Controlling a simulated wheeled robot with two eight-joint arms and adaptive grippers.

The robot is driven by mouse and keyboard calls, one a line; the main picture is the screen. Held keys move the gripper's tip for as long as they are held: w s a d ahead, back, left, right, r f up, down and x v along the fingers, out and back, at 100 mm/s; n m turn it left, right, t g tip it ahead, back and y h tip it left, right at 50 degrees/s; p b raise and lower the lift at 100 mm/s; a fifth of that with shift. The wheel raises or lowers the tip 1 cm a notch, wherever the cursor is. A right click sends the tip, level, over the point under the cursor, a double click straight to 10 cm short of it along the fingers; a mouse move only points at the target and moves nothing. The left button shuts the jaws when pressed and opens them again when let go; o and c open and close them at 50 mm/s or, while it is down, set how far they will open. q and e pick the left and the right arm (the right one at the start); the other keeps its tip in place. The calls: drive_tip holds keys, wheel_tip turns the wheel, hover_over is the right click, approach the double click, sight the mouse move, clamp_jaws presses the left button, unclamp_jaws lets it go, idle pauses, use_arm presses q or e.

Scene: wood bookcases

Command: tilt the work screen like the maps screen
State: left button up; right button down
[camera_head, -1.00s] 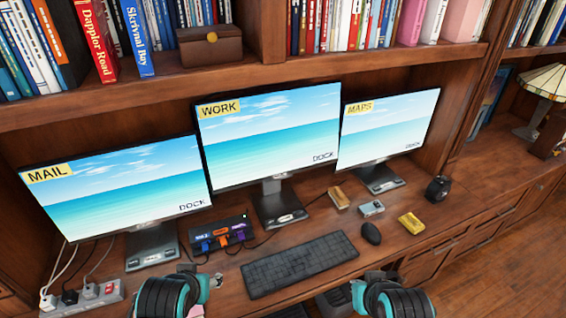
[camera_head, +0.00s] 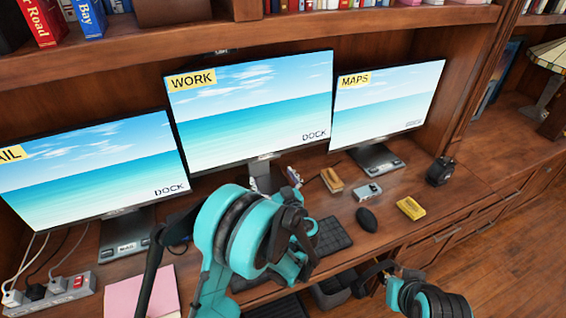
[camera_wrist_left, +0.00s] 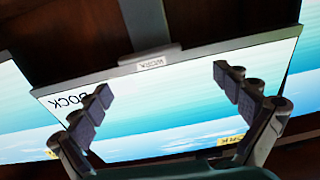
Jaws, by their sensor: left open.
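The work screen (camera_head: 250,115) stands in the middle, with a yellow WORK label at its top left. The maps screen (camera_head: 388,98) stands to its right, turned slightly inward. My left gripper (camera_head: 292,182) is in front of the work screen's lower edge, and my arm hides part of that screen's stand. In the left wrist view the work screen (camera_wrist_left: 180,95) appears upside down. The open fingers (camera_wrist_left: 165,103) are apart in front of its panel, with nothing visible between them but the screen. My right gripper (camera_head: 376,272) is low at the desk's front edge; its fingers are unclear.
The mail screen (camera_head: 90,165) stands left. A keyboard (camera_head: 332,236), mouse (camera_head: 367,219), yellow box (camera_head: 411,208) and silver box (camera_head: 368,192) lie on the desk. A power strip (camera_head: 50,292) and pink pad (camera_head: 140,293) are front left. A shelf overhangs the screens.

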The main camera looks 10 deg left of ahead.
sight(266, 159)
use_arm(q)
drive_tip(key=shift+t, duration=0.4)
drive_tip(key=w, duration=0.2)
drive_tip(key=w+a+b, duration=0.1)
drive_tip(key=w, duration=0.1)
drive_tip(key=w+a, duration=0.1)
drive_tip(key=w, duration=0.1)
drive_tip(key=shift+a+f+b, duration=0.1)
drive_tip(key=shift+f+b, duration=0.25)
drive_tip(key=shift+f, duration=0.05)
drive_tip(key=shift+w+a+r, duration=0.1)
drive_tip(key=shift+w+a, duration=0.25)
drive_tip(key=shift+w, duration=0.25)
